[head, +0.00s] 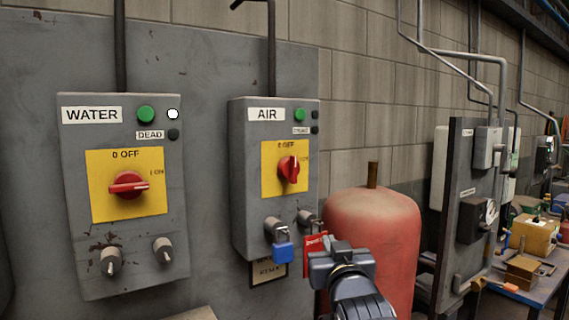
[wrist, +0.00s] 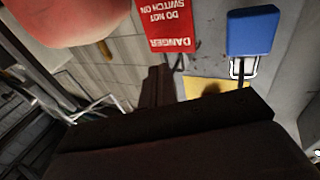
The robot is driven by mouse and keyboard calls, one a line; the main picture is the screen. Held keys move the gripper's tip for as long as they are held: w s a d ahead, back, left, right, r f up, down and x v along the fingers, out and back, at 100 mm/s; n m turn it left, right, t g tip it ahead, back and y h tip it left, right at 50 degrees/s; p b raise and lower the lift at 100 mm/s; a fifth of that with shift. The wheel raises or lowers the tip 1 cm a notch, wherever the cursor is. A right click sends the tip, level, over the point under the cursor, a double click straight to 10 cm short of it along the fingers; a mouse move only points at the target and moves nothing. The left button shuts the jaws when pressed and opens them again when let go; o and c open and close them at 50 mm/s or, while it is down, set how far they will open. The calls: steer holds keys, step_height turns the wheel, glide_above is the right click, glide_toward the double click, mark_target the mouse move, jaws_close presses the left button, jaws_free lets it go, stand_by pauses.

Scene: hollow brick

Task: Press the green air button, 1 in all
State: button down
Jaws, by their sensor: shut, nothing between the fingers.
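The green air button (head: 299,114) is at the top right of the grey AIR box (head: 242,180), right of the AIR label. My gripper (head: 328,262) is shut and empty, low and right of the AIR box, well below the button. A blue padlock (head: 283,250) hangs under the box, and a red danger tag (head: 314,254) is beside my gripper, partly hidden by it. In the wrist view the tag (wrist: 168,24) and padlock (wrist: 252,30) appear upside down beyond my dark gripper (wrist: 160,75). The button is not visible there.
The WATER box (head: 75,210) is at the left, with its own green button (head: 146,114) and a white lamp (head: 173,114). The AIR box's red rotary switch (head: 289,168) stands nearly upright. A red tank (head: 375,225) stands behind my arm. Space before the AIR box's upper face is clear.

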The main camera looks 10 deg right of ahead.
step_height(320, 180, up, 14)
steer(key=d+n+t+p, duration=0.1)
steer(key=n+t+p, duration=0.1)
steer(key=t+p, duration=0.15)
steer(key=n+t+y+p, duration=0.1)
steer(key=n+t+y, duration=0.2)
steer(key=t, duration=0.1)
glide_toward(300, 114)
steer(key=s+d+r, duration=0.4)
steer(key=s+r, duration=0.1)
steer(key=shift+r, duration=0.2)
steer(key=shift+w, duration=0.1)
steer(key=shift+w+a+p, duration=0.4)
steer(key=shift+w+a, duration=0.05)
steer(key=shift+w, duration=0.95)
steer(key=shift+w+a+p, duration=0.35)
steer(key=shift+w+a, duration=0.1)
steer(key=shift+w, duration=0.9)
steer(key=shift+w+a+p, duration=0.4)
steer(key=shift+w, duration=1)
steer(key=shift+w+f, duration=0.1)
steer(key=shift+w, duration=0.05)
steer(key=shift+w+a+b, duration=0.1)
steer(key=shift+w+b, duration=0.15)
steer(key=shift+b, duration=0.1)
